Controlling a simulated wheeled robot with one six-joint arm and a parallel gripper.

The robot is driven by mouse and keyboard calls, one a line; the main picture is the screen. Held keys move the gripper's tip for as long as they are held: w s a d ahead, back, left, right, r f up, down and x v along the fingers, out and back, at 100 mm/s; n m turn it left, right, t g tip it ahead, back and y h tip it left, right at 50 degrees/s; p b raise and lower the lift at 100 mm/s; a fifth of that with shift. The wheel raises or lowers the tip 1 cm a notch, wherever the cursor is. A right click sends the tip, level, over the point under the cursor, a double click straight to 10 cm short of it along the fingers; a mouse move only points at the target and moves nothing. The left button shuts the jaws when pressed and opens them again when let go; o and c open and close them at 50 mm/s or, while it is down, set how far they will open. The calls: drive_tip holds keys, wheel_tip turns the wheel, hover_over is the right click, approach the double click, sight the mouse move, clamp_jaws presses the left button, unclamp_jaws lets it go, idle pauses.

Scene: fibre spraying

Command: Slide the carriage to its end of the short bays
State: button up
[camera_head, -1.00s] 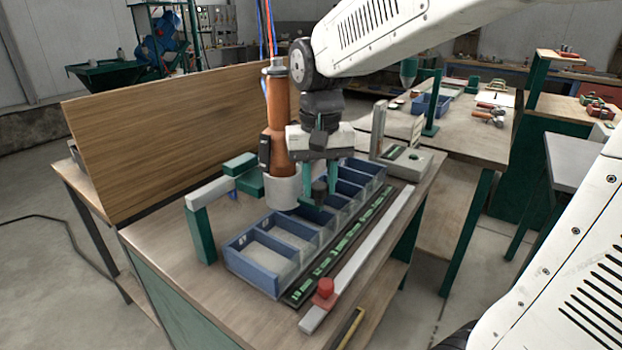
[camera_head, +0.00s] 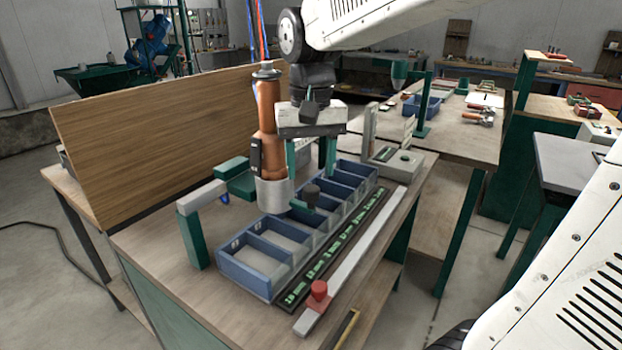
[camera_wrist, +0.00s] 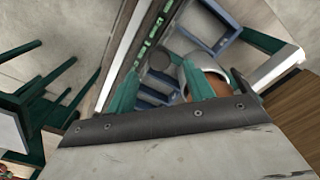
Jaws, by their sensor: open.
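The spray carriage shows as an orange cylinder (camera_head: 268,135) with a grey cup (camera_head: 273,193) at its foot, above the blue bays. A black knob (camera_head: 311,193) on a short green arm (camera_head: 306,206) projects from beside the cup. The knob shows in the wrist view (camera_wrist: 160,62) between the finger lines. My gripper (camera_head: 312,172) is open and empty, pointing down above the knob. Its green fingers show in the wrist view (camera_wrist: 158,85) and appear apart from the knob. The row of blue bays (camera_head: 264,281) has nearer bays at the left front.
A green post (camera_head: 192,240) stands at the left, and a wooden panel (camera_head: 160,135) behind. A grey box (camera_head: 398,166) stands at the far end.

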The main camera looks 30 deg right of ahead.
drive_tip(key=shift+r, duration=1.7)
